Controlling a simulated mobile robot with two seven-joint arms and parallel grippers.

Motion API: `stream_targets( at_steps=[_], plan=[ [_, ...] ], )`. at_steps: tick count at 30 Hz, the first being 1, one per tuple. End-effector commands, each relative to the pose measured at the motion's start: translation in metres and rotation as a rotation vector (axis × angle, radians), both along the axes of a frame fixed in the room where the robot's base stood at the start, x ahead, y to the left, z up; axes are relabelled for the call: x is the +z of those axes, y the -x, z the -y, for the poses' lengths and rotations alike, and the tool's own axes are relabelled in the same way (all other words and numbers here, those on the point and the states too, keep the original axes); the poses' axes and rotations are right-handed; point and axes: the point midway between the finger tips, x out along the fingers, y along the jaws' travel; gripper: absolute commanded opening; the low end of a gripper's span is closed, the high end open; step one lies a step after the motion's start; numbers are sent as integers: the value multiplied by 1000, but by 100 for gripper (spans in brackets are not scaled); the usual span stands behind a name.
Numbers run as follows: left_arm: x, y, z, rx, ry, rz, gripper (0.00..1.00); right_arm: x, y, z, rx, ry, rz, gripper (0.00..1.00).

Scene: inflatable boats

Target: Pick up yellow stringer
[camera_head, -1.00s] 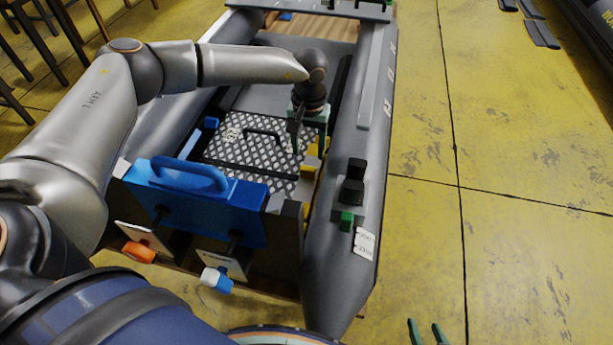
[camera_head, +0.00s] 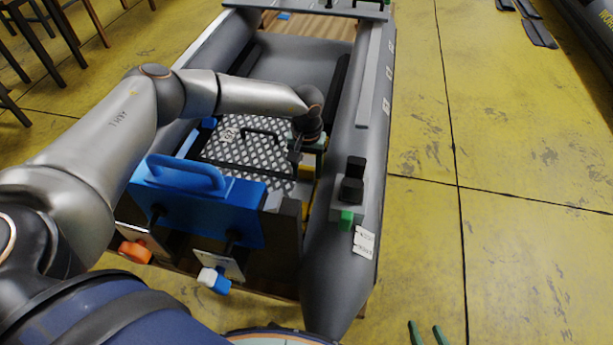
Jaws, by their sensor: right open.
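The yellow stringer (camera_head: 307,172) shows only as small yellow patches inside the grey inflatable boat (camera_head: 335,265), between the diamond-plate floor panel (camera_head: 235,153) and the boat's right tube. The rest of it is hidden. My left gripper (camera_head: 295,163) is low inside the boat, at the right edge of the floor panel and close beside the yellow patches. Its fingers are small and partly hidden, so I cannot see whether they are open or touch the stringer. My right gripper (camera_head: 427,334) shows only its green fingertips at the bottom edge. They are apart and empty.
A blue motor mount with a handle (camera_head: 195,205) stands at the boat's near end, with an orange knob (camera_head: 137,252) and a blue-white knob (camera_head: 214,280) below. A black fitting (camera_head: 352,185) sits on the right tube.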

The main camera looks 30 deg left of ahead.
Motion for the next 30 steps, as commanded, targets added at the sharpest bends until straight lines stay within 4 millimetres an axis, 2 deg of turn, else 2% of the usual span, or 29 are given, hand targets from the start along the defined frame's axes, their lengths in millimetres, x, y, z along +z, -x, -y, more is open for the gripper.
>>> stream_targets(
  at_steps=[2,15,26,30],
  plan=[
    [0,0,0,0,0,0,48,0,0,0,0,0,0,52],
    [0,0,0,1,-1,0,0,0,-2,0,0,2,3,52],
    [2,0,0,1,0,1,0,0,-4,0,0,2,5,52],
    [10,-1,0,1,1,1,0,2,-4,0,1,2,5,52]
  ],
)
